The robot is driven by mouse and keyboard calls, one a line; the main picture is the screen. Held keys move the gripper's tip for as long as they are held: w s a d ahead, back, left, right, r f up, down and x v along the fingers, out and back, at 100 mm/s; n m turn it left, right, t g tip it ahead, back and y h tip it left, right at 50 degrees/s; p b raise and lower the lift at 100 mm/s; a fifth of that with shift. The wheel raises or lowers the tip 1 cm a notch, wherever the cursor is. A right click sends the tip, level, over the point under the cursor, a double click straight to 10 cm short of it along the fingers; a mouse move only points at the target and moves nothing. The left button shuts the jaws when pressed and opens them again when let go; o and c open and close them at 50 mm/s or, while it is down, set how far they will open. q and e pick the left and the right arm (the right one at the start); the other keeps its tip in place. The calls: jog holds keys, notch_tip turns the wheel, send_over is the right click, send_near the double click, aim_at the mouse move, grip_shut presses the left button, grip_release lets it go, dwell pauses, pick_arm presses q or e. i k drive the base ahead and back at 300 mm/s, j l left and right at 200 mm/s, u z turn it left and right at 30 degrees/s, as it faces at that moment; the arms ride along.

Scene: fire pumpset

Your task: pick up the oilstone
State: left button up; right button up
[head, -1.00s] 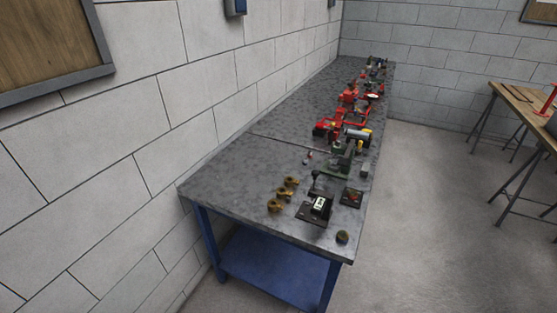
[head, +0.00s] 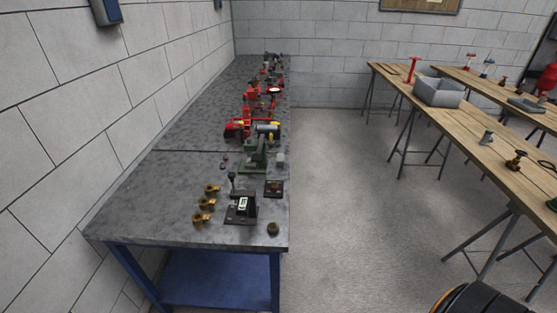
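I cannot make out the oilstone for certain at this distance. A small grey block (head: 281,159) stands near the right edge of the dark grey bench (head: 180,150), beside a green machine (head: 254,158). A flat grey piece (head: 526,104) lies on the far wooden table (head: 480,84) at the right. Either is too small to identify. Neither of my grippers is in view.
The bench also bears red pump parts (head: 240,130), brass fittings (head: 205,204) and a black device (head: 242,207). A grey bin (head: 438,92) stands on the nearer wooden table (head: 470,130). Open floor (head: 350,200) lies between. A dark round object (head: 485,299) is at bottom right.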

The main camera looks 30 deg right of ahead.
aim_at(280, 158)
jog(key=u, duration=0.35)
jog(key=i+l+u, duration=0.1)
jog(key=l+u, duration=0.75)
jog(key=l, duration=0.25)
jog(key=k+l+u, duration=0.1)
jog(key=l+u, duration=0.35)
jog(key=l, duration=0.1)
